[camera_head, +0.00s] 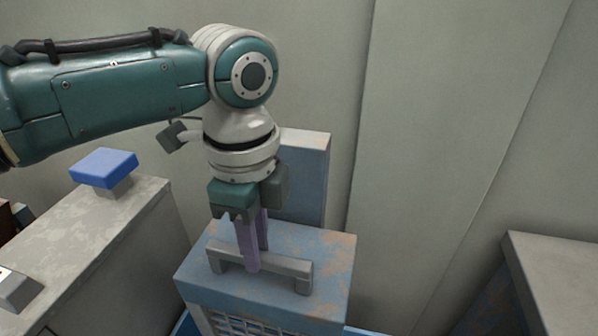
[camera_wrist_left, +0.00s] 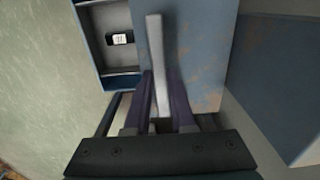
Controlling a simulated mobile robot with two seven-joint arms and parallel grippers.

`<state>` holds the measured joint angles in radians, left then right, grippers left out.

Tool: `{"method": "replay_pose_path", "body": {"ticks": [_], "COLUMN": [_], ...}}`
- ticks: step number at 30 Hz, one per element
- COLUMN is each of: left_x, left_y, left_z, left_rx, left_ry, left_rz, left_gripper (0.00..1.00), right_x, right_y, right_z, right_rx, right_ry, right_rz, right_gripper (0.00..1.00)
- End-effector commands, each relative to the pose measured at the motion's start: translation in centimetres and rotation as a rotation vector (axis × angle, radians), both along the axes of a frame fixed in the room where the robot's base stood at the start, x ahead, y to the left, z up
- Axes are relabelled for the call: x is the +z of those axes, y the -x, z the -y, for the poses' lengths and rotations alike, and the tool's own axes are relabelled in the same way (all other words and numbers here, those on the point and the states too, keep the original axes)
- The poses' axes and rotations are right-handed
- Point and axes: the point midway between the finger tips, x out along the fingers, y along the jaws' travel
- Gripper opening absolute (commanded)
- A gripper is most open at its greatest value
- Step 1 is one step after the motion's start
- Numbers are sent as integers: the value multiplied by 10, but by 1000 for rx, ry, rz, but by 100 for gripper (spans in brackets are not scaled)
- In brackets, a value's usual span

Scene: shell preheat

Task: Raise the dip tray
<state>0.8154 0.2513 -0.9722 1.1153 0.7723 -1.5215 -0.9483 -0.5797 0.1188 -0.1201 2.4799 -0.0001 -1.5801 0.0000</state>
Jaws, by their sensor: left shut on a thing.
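A worn blue box (camera_head: 330,255) with a mesh front stands in the lower middle of the head view. A grey bar handle (camera_head: 290,266) is fixed on its top. My left gripper (camera_head: 253,258) points down with its purple fingers shut on this handle. In the left wrist view the handle (camera_wrist_left: 155,50) runs between the two fingers (camera_wrist_left: 160,88). The box top (camera_wrist_left: 205,70) shows beside it. I cannot tell for sure which part is the dip tray. The right gripper is not in view.
A grey cabinet (camera_head: 95,235) with a blue square button (camera_head: 104,166) stands at the left. A tall blue panel (camera_head: 303,180) rises behind the box. Another grey-topped block (camera_head: 560,262) is at the right. The wrist view shows a blue compartmented frame (camera_wrist_left: 103,82) holding a small labelled dark item (camera_wrist_left: 120,39).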

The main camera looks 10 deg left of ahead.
Motion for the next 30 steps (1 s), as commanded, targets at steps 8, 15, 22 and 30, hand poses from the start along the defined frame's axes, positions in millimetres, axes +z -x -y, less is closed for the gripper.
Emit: {"method": "replay_pose_path", "body": {"ticks": [8, 15, 22, 30], "left_x": [3, 2, 11, 64], "left_y": [-1, 0, -1, -1], "left_z": [2, 1, 1, 1], "left_rx": [-2, -1, -1, -3], "left_ry": [4, 2, 2, 3], "left_rz": [1, 0, 1, 5], "left_gripper": [40, 52, 52, 52], "right_x": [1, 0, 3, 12], "right_y": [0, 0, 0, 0], "right_z": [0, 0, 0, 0], "right_rx": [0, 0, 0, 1], "right_ry": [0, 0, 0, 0], "right_rz": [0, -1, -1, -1], "right_gripper": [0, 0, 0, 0]}}
